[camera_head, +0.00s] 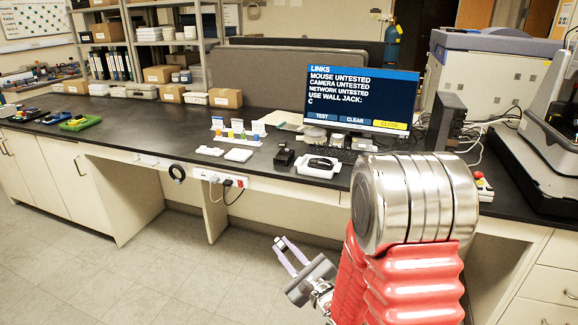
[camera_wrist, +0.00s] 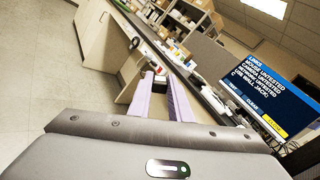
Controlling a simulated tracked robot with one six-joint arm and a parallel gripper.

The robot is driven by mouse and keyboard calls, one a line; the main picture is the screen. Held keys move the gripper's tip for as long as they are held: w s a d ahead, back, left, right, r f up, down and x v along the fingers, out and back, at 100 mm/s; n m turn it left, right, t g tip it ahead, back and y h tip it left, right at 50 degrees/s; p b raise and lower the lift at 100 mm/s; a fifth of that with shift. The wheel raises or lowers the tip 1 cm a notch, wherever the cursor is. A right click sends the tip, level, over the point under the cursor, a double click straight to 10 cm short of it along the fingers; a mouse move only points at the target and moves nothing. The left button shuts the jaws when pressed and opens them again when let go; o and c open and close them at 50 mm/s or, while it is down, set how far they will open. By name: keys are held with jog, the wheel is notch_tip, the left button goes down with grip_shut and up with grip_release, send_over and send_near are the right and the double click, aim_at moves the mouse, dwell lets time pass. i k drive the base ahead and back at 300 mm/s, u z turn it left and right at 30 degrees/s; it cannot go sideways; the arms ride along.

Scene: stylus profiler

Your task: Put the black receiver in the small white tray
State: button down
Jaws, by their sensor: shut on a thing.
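My gripper (camera_head: 280,243) is in front of the bench, below the level of its top, with its lavender fingers pointing up and left. In the wrist view its fingertips (camera_wrist: 160,78) are close together on a tiny dark piece (camera_wrist: 160,71), which looks like the black receiver; its details are too small to tell. A small white tray (camera_head: 333,173) on the bench near the front edge holds a black mouse-like object (camera_head: 320,163). Flat white pieces (camera_head: 238,155) lie further left; I cannot tell whether one is a tray.
A black box-like item (camera_head: 284,157) stands left of the mouse's tray. A monitor (camera_head: 360,98) and keyboard (camera_head: 337,153) are behind. A power strip (camera_head: 222,179) with cables is on the bench front. A profiler stands at the far right.

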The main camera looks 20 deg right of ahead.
aim_at(308, 171)
jog(key=u, duration=0.35)
jog(key=i, duration=1.65)
jog(key=z, duration=0.35)
